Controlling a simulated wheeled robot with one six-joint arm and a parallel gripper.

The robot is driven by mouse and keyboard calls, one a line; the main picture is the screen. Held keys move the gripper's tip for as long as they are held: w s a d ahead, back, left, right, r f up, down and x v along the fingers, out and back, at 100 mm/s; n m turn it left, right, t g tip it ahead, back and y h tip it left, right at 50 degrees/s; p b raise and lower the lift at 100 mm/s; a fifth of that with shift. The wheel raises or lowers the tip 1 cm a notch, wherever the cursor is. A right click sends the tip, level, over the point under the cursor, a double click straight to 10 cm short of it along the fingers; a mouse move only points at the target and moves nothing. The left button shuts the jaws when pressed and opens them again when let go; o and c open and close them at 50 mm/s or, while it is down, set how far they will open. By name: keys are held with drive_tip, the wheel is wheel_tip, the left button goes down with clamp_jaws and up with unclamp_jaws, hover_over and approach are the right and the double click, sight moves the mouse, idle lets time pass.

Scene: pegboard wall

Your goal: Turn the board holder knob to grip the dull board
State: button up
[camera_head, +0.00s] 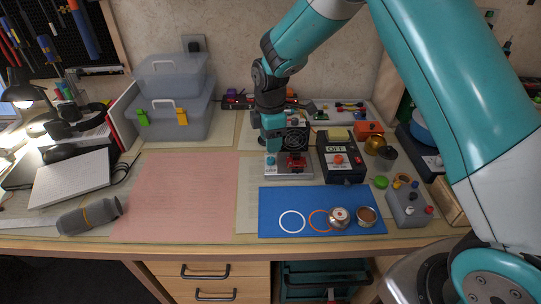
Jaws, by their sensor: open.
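My gripper (273,148) points down in the middle of the workbench, at the left side of a small silver-based fixture that looks like the board holder (287,176). The gripper is open. At this size I cannot tell whether it touches the holder. A red part (297,163) sits on the fixture's right half. The knob and the dull board cannot be made out clearly; my gripper hides part of the holder's left and back.
A blue mat (268,222) with rings and small tins lies in front. A grey knobbed box (408,208) is at right. The pink mat (180,195) at left is bare.

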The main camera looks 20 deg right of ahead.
sight(271, 159)
wheel_tip(271, 159, down, 6)
drive_tip(key=shift+f, duration=0.1)
drive_tip(key=shift+c, duration=0.4)
drive_tip(key=c, duration=0.8)
drive_tip(key=shift+c, duration=0.2)
